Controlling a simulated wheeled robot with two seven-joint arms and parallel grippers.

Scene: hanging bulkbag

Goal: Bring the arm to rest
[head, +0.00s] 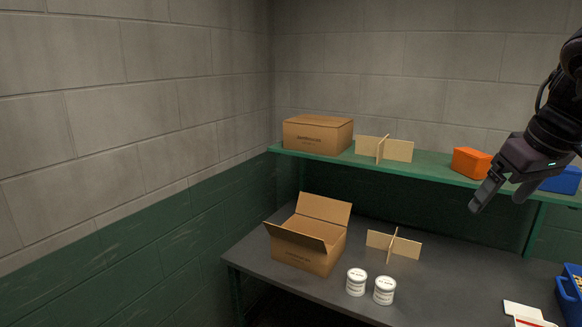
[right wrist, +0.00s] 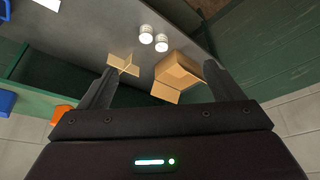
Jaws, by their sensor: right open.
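My right gripper (head: 500,194) is raised at the right of the head view, in front of the green shelf. Its fingers are apart and nothing is between them. In the right wrist view the open fingers (right wrist: 166,88) frame the table from above. My left gripper is not in the head view.
An open cardboard box (head: 305,255), two white tins (head: 356,282) (head: 384,291) and a crossed divider (head: 393,245) stand on the grey table (head: 330,297). The green shelf (head: 430,170) holds a closed box (head: 318,134), another divider (head: 384,149) and an orange bin (head: 470,162).

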